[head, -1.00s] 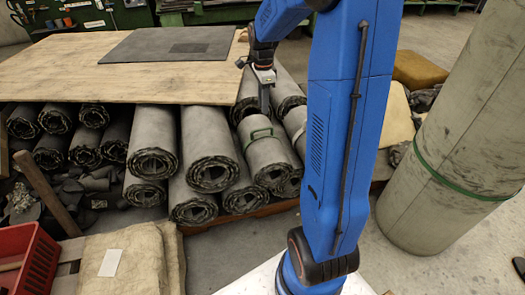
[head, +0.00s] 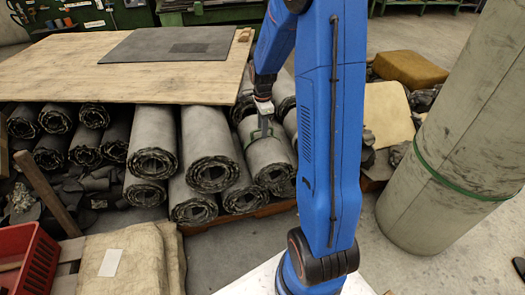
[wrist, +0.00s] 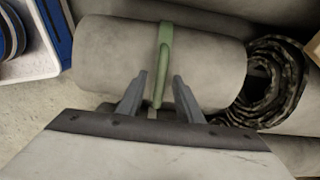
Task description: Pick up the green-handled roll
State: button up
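The green-handled roll (head: 271,160) is a grey sheet roll lying on the pile right of the wooden board. It also shows in the wrist view (wrist: 110,50), with a green strap and handle (wrist: 164,48) around its middle. My gripper (wrist: 160,76) is open, with one finger on each side of the handle and a gap to both. In the head view my gripper (head: 262,128) is at the top of this roll and covers most of the handle. Whether the fingertips touch the roll I cannot tell.
Several grey rolls (head: 212,150) lie close beside it. The wooden board (head: 120,80) covers the pile to the left. A tall upright roll with a green strap (head: 455,140) stands at the right. A red crate (head: 30,262) is at the lower left.

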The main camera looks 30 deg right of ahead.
jog(key=shift+f, duration=0.35)
jog(key=shift+c, duration=0.4)
grip_shut()
jog(key=shift+r, duration=0.1)
jog(key=shift+w+r, duration=0.1)
